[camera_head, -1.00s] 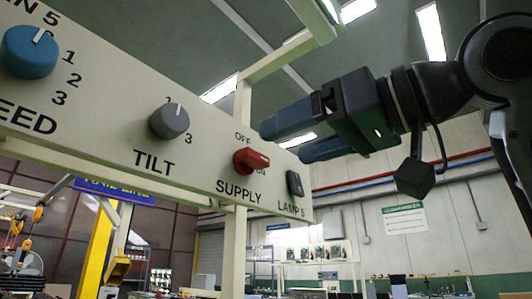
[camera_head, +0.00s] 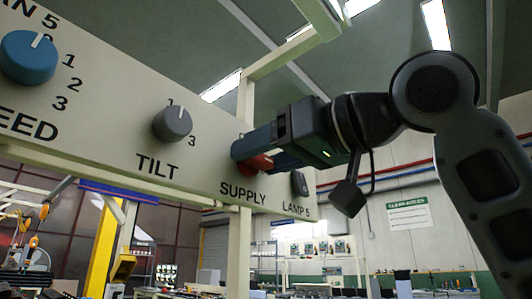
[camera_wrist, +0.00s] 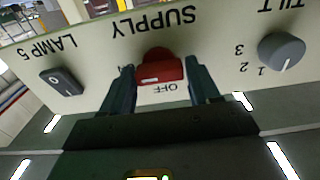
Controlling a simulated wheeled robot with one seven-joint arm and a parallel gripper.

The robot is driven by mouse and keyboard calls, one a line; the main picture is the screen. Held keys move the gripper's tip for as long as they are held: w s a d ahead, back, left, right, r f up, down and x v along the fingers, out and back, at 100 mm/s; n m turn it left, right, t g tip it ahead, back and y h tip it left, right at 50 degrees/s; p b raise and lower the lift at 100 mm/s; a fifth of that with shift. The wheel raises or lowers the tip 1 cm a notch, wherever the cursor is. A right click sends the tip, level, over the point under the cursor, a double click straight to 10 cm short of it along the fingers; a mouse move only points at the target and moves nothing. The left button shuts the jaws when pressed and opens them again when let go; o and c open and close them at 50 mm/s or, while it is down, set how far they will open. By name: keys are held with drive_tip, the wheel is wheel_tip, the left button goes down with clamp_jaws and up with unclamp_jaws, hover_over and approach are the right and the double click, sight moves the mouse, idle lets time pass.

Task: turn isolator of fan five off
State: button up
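The red SUPPLY knob (camera_head: 258,164) is on the cream panel (camera_head: 215,180) marked FAN 5, between the TILT knob and the lamp switch. My gripper (camera_head: 248,152) is at the knob, its blue fingers partly hiding it and the OFF and ON marks in the head view. In the wrist view the red knob (camera_wrist: 160,68) sits between the two fingertips of my open gripper (camera_wrist: 160,78), with a gap visible on each side. The OFF label shows below it there, and the ON label is mostly hidden by a finger.
The grey TILT knob (camera_head: 172,123) and the blue SPEED knob (camera_head: 28,57) lie to the left on the panel. The black LAMP 5 rocker switch (camera_head: 299,183) is close to the right of my fingers. A cream frame post (camera_head: 239,245) stands below the panel.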

drive_tip(key=c, duration=0.7)
drive_tip(key=shift+o, duration=0.2)
drive_tip(key=n, duration=0.4)
drive_tip(key=shift+p, duration=0.35)
drive_tip(key=n, duration=0.5)
drive_tip(key=shift+s, duration=0.1)
drive_tip(key=n, duration=0.4)
drive_tip(key=shift+f+n, duration=0.1)
drive_tip(key=shift+n, duration=0.2)
drive_tip(key=shift+a+n, duration=0.1)
drive_tip(key=shift+n, duration=2.1)
